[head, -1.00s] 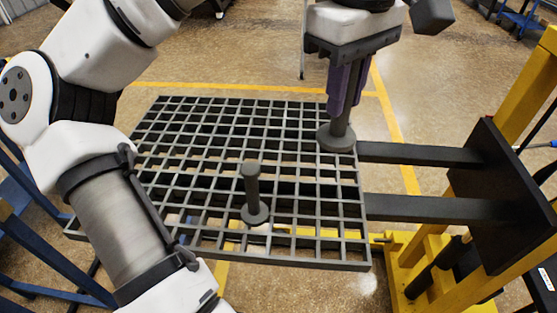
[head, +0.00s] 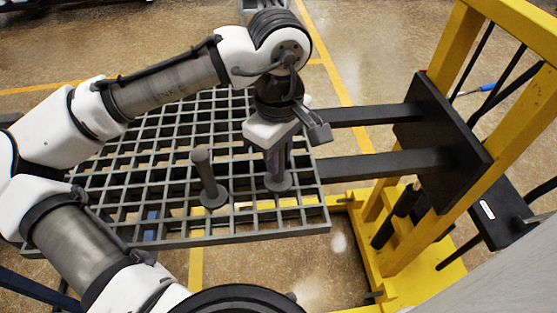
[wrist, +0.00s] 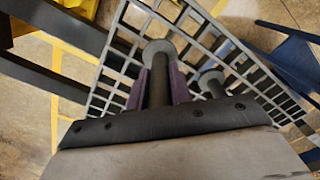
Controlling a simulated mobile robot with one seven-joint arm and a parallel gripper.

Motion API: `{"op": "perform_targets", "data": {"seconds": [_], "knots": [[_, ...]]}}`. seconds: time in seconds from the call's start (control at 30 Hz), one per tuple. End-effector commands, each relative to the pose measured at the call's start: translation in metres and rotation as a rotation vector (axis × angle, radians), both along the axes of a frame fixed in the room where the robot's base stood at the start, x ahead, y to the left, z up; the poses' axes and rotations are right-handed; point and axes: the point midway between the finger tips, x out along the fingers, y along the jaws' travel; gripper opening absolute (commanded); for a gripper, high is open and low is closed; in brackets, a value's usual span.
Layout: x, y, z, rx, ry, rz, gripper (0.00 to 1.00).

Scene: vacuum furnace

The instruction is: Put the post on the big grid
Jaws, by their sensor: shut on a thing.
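My gripper (head: 278,160) has purple fingers shut on a dark grey post, whose round foot (head: 278,182) points down over the right part of the big grid (head: 150,240). The held post is upright, and I cannot tell whether its foot touches the bars. In the wrist view the held post (wrist: 158,85) sits between the purple fingers, with its foot over the lattice. A second, similar post (head: 203,172) stands on the grid to the left of the held one; it also shows in the wrist view (wrist: 215,88).
The grid lies on two dark fork arms (head: 385,165) of a yellow lift (head: 440,165) at the right. My arm crosses above the grid's left and far parts. Open grid cells surround the standing post. Speckled floor with yellow lines lies around.

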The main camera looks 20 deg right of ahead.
Motion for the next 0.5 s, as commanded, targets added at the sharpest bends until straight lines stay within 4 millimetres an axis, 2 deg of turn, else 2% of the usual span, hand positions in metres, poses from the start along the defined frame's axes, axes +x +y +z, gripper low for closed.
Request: {"op": "perform_targets", "data": {"seconds": [0.1, 0.2, 0.5], "knots": [[0.0, 0.0, -0.017, 0.001, 0.0, 0.001, 0.0], [0.0, 0.0, -0.025, -0.001, 0.0, 0.001, 0.0], [0.0, 0.0, -0.027, 0.0, -0.001, 0.001, 0.0]]}}
